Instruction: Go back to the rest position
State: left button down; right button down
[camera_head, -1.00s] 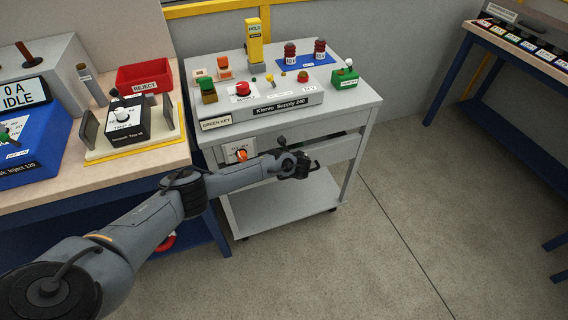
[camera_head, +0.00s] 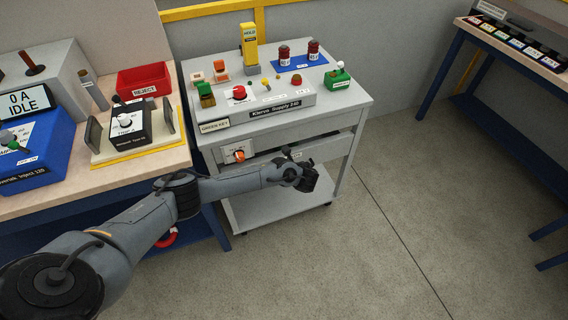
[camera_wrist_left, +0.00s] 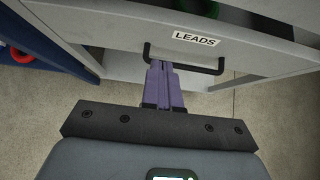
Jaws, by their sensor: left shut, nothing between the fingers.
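My left gripper (camera_head: 305,179) is in front of the grey cart in the head view, at the end of my arm that reaches in from the left. In the left wrist view its two purple fingers (camera_wrist_left: 164,86) are shut together with nothing between them. They point at the black handle (camera_wrist_left: 185,62) of the drawer labelled LEADS (camera_wrist_left: 196,39), and their tips appear close to it. I cannot tell whether they touch it. My right gripper is in neither view.
A workbench (camera_head: 60,200) stands at left. Floor (camera_head: 420,230) to the right is clear.

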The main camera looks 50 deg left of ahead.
pick_arm(q)
jog(key=s+d+f+g+h, duration=0.2)
jog(key=s+d+f, duration=0.6)
jog(key=s, duration=0.3)
jog(key=s+d+f+g+h, duration=0.1)
jog(key=s+d+f, duration=0.7)
jog(key=s, duration=0.3)
jog(key=s+d+r+n+g+h, duration=0.1)
jog(key=s+d+r+n+h, duration=0.2)
jog(key=s+d, duration=0.8)
jog(key=a+r+n+t+h+p, duration=0.1)
jog(key=a+r+n+p, duration=0.1)
jog(key=r+n+p, duration=0.7)
jog(key=a+r+n+t+h+p, duration=0.2)
jog(key=r+n+p, duration=0.6)
jog(key=r+p, duration=1.8)
notch_tip(320, 180, up, 20)
jog(key=shift+w+a+f+n+t, duration=0.1)
jog(key=shift+w+a+n+t, duration=0.1)
jog(key=shift+w+n+t, duration=0.15)
